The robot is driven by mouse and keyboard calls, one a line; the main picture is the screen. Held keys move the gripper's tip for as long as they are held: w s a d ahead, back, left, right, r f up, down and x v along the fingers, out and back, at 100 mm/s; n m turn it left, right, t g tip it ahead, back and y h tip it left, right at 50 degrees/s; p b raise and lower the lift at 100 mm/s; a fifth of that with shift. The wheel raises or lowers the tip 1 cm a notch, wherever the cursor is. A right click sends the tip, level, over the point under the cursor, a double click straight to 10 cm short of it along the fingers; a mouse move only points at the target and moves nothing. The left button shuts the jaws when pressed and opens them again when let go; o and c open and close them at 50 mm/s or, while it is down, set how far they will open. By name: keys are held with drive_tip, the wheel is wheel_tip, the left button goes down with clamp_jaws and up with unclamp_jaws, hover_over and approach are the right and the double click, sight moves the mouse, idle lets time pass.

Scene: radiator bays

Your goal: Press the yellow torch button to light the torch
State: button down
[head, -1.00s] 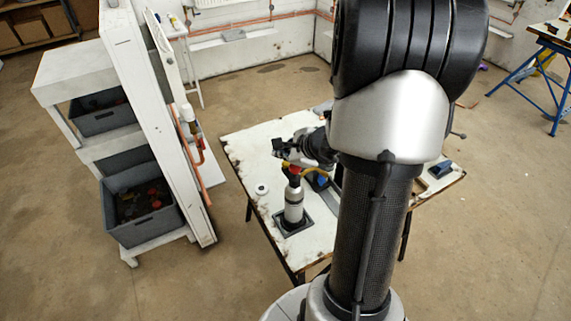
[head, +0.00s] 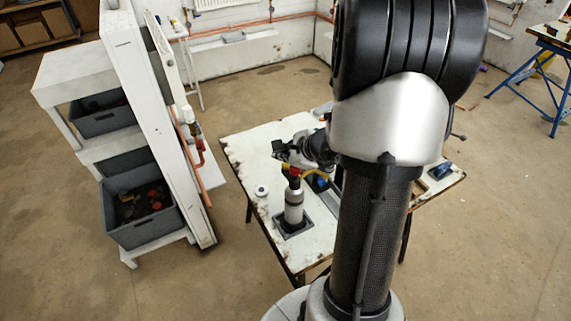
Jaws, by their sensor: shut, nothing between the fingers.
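The torch (head: 294,207) stands upright in a dark square holder (head: 291,228) on the white table (head: 262,217). It has a silver canister body, a red part near its top and a yellow part (head: 315,173) reaching to the right. The yellow button itself is too small to tell apart. My gripper (head: 281,151) is shut and empty, just above the top of the torch. I cannot tell whether it touches the torch. My arm covers the right part of the table.
A white roll (head: 261,190) lies left of the torch. A white shelf rack with grey bins (head: 142,203) stands left of the table, and a white panel with copper pipes (head: 197,160) beside it. A blue trestle (head: 541,75) stands far right. Floor between is clear.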

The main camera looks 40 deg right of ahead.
drive_tip(key=shift+f, duration=0.1)
drive_tip(key=shift+f+b, duration=0.35)
drive_tip(key=shift+b, duration=0.35)
